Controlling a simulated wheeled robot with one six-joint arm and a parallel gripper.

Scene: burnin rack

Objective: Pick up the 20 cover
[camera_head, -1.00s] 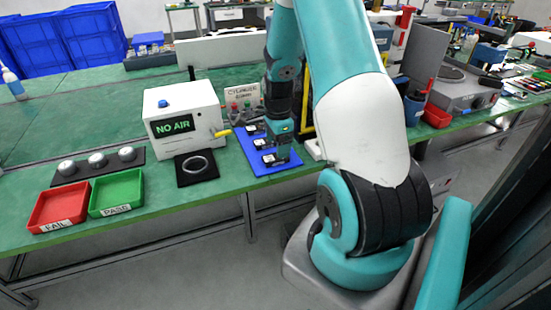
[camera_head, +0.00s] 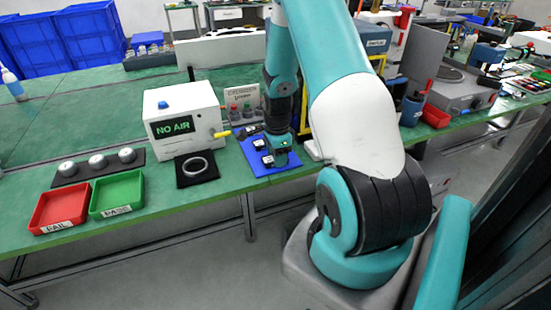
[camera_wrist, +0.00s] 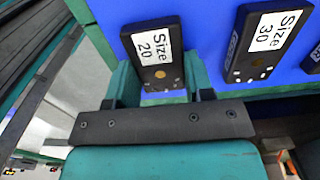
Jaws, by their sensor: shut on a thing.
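The 20 cover is a black block with a white "Size 20" label (camera_wrist: 155,58), in the middle of the wrist view. My gripper (camera_wrist: 156,84) has its teal fingers on either side of the cover's lower end and is shut on it. In the head view my gripper (camera_head: 281,158) is low at the front right of the blue mat (camera_head: 254,164) and hides the held cover. I cannot tell whether the cover is touching the mat. A "Size 30" cover (camera_wrist: 262,45) lies to its right in the wrist view, apart from the fingers.
Left of the mat are a black pad with a ring (camera_head: 196,168) and a white NO AIR box (camera_head: 184,118) with a yellow handle. A red FAIL tray (camera_head: 60,208) and a green PASS tray (camera_head: 117,194) stand near the table's front edge.

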